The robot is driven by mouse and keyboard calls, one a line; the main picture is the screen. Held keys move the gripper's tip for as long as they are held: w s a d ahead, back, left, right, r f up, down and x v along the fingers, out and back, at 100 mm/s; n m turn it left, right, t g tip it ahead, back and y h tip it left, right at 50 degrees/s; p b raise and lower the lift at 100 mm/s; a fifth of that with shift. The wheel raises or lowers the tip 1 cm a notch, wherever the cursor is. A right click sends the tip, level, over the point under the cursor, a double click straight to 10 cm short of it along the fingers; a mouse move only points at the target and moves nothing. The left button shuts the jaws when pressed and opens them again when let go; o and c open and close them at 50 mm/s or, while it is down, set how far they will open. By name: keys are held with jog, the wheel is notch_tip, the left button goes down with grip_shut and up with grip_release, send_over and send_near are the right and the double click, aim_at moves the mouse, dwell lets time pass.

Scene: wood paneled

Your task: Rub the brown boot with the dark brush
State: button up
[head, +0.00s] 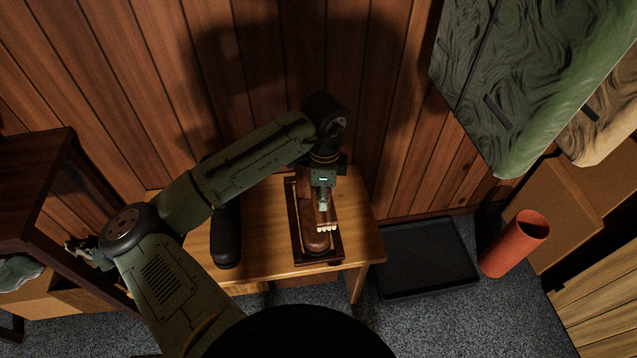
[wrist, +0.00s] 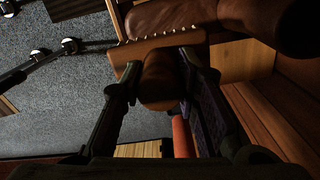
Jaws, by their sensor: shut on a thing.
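The brown boot (head: 317,242) lies in a dark-rimmed tray (head: 296,232) on the small wooden table; its upper part is hidden under my arm. In the wrist view the boot (wrist: 172,17) fills the top of the picture. My gripper (head: 323,204) is above the boot, shut on a brown brush with a row of pale bristle tufts (head: 327,226). In the wrist view the brush (wrist: 158,46) sits between both fingers, its bristle side toward the boot and very close to it. I cannot tell whether they touch.
A long black object (head: 226,235) stands on the table (head: 262,262) left of the tray. A black floor tray (head: 428,258) and a red cylinder (head: 514,244) are to the right. A dark shelf (head: 32,190) is at left. The paneled wall rises close behind the table.

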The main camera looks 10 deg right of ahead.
jog(key=shift+r+p, duration=0.55)
jog(key=shift+r, duration=0.4)
jog(key=shift+f, duration=0.1)
